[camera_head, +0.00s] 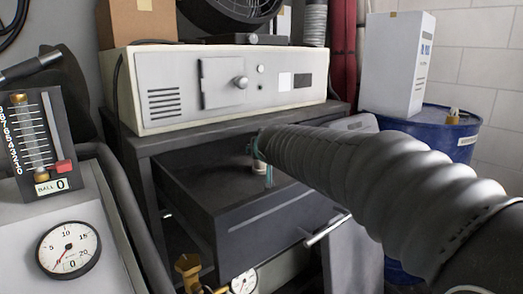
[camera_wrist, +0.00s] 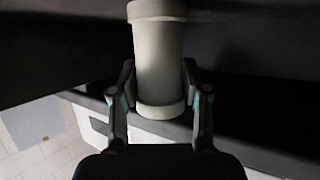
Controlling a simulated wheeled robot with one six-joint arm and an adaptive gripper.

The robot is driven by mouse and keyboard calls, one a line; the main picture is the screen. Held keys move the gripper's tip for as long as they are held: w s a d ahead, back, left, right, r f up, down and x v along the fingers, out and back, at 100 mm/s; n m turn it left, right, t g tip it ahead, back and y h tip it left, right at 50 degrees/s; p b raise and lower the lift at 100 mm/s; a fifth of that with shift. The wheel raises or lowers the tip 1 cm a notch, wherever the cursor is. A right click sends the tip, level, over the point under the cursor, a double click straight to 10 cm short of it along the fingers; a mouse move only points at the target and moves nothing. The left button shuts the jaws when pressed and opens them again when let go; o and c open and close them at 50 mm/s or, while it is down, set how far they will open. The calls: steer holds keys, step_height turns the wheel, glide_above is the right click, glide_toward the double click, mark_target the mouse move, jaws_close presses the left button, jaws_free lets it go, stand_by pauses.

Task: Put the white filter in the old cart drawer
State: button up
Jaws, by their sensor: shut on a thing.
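The white filter (camera_wrist: 158,50) is a pale cylinder with wider rims at both ends. My gripper (camera_wrist: 158,88) is shut on it, one finger on each side near its lower end in the wrist view. In the head view only a small pale part of the filter (camera_head: 258,166) shows by the teal-marked fingers of my gripper (camera_head: 264,158). The dark cart drawer (camera_head: 265,218) is pulled open, with its bar handle (camera_head: 328,229) at the front. My gripper and the filter appear over or inside the drawer opening; the exact height is unclear. My sleeved arm hides the drawer's right side.
A white instrument box (camera_head: 180,95) with a knob sits on the cart top (camera_head: 190,133), above the drawer. A blue drum (camera_head: 450,135) carrying a white box (camera_head: 395,65) stands at right. A gauge panel (camera_head: 68,248) is at left. Brass fittings (camera_head: 188,268) are below the drawer.

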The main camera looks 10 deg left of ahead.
steer(key=o, duration=1.1)
steer(key=shift+f, duration=0.1)
steer(key=shift+o, duration=0.2)
steer(key=shift+r, duration=0.25)
steer(key=shift+s+d, duration=0.15)
steer(key=shift+s, duration=0.15)
steer(key=shift+v, duration=3.45)
